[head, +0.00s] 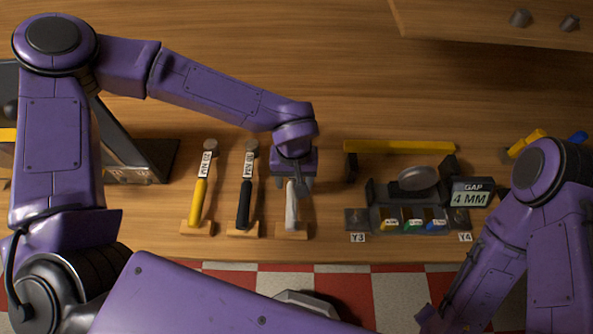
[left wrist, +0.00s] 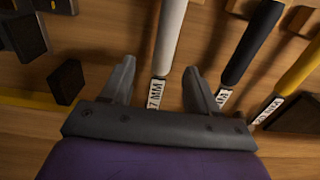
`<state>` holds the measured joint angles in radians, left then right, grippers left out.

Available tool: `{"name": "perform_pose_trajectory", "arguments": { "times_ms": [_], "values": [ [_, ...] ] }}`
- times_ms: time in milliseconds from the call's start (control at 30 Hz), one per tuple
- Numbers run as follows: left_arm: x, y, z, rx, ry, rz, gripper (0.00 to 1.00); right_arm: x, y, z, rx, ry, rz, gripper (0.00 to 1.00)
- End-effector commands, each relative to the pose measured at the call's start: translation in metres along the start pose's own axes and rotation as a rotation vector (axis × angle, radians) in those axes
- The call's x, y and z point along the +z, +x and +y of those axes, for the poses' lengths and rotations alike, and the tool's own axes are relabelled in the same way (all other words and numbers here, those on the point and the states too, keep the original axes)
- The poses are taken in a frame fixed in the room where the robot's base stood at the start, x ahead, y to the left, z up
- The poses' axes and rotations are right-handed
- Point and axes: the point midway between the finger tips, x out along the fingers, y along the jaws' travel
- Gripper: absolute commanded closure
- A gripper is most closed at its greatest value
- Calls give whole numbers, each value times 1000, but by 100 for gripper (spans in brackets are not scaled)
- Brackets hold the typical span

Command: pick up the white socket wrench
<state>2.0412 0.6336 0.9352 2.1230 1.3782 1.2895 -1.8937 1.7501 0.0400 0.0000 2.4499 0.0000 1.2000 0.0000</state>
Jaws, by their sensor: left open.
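The white socket wrench (head: 291,212) lies on a small wooden rest, its handle toward the table's front edge. In the left wrist view the white handle (left wrist: 170,38) runs down to a label ending in "MM". My left gripper (head: 294,186) is over the wrench's upper part and hides its head in the head view. In the left wrist view my left gripper (left wrist: 158,68) is open, with a finger on each side of the wrench near the label. The fingers look apart from it; their height above it is hard to tell.
A black-handled wrench (head: 245,200) and a yellow-handled wrench (head: 199,200) lie to the left on similar rests. A dark fixture (head: 380,193) with coloured bins and a "GAP 4 MM" sign (head: 471,193) stands to the right, with a yellow bar (head: 400,147) behind.

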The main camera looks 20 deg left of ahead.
Motion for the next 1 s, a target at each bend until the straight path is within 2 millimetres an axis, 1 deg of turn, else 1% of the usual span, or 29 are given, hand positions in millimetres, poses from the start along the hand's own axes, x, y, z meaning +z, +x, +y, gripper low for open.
{"name": "perform_pose_trajectory", "arguments": {
  "times_ms": [33, 100, 267, 367, 433, 533, 733, 767, 800, 867, 900, 933, 1000],
  "values": [
    [0, 9, -1, -2, -2, -4, 40, 0, -2, 0, 0, 0, -1, 57],
    [0, 19, -1, -1, -2, -2, 40, -1, -3, 0, 1, 0, -1, 57],
    [0, 38, -3, -3, -2, -3, 40, -4, -9, 1, 0, 0, -1, 57],
    [-1, 56, -4, -3, -2, -4, 40, -7, -17, 2, 0, 0, 0, 57],
    [-1, 69, -4, -2, 0, -2, 40, -7, -16, 2, 0, 0, 0, 57],
    [-2, 77, -3, -1, 1, 0, 40, -7, -17, 2, 0, 0, 0, 57],
    [-2, 78, -3, 0, 1, 2, 40, -6, -16, 2, 0, 0, 0, 57],
    [-2, 78, -3, 0, 1, 2, 50, -6, -16, 2, 0, 0, 0, 57],
    [-2, 78, -3, 0, 1, 2, 63, -6, -16, 2, 0, 0, 0, 57],
    [-2, 78, -3, -1, 1, 1, 82, -6, -16, 2, 0, 0, 0, 57],
    [-2, 78, -3, 0, 1, 1, 95, -6, -16, 2, 0, 0, 0, 57],
    [-2, 78, -3, 0, 1, 2, 100, -6, -16, 2, 0, 0, 0, 57],
    [-2, 78, -3, 0, 1, 2, 100, -6, -16, 2, 0, 0, 0, 57]
  ]
}}
